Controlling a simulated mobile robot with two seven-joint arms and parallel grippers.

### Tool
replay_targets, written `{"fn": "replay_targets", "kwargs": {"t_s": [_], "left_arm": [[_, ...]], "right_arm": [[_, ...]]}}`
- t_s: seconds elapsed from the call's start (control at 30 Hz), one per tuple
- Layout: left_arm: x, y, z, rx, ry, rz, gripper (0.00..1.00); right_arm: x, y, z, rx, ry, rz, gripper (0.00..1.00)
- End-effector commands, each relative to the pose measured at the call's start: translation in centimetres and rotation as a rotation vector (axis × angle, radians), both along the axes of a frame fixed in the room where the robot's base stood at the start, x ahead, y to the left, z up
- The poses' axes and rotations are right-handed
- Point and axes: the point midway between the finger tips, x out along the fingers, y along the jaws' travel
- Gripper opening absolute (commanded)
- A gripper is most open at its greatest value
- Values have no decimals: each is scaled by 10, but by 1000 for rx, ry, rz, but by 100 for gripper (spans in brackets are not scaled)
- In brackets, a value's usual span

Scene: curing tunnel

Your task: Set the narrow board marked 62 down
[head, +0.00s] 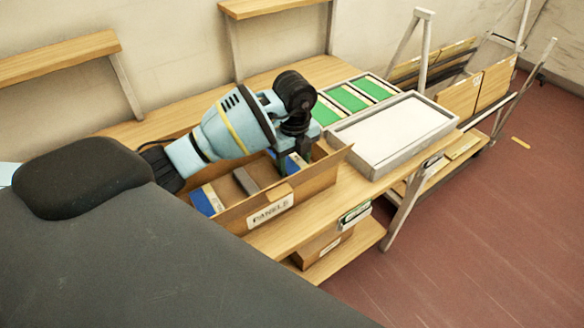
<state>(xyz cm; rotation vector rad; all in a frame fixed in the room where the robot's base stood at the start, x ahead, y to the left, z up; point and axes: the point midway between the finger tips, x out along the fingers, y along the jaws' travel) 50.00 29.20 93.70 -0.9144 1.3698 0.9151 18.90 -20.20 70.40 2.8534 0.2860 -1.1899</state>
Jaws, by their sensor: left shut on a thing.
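No number 62 can be read, and my gripper and the box wall hide most of the board. I cannot tell whether the board touches the box floor. Another blue-ended board (207,199) and a dark grey block (245,181) lie in the box's left part. My right gripper is not in view.
The box stands on a wooden bench (362,188). To its right are a shallow white tray (393,134) and a frame with green panels (348,97). A rack with upright boards (460,98) stands at the back right.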

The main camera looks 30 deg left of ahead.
Motion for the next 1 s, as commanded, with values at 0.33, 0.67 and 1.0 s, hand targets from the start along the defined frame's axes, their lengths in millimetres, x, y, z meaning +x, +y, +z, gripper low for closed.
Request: {"fn": "replay_targets", "kwargs": {"t_s": [0.33, 0.67, 1.0], "left_arm": [[-1, 0, -24, 0, 2, 1, 31], [0, 0, -36, 1, -3, -1, 31], [0, 0, -40, 1, -2, 0, 71]], "right_arm": [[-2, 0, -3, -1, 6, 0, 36], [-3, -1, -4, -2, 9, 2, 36], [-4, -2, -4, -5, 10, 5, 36]]}}
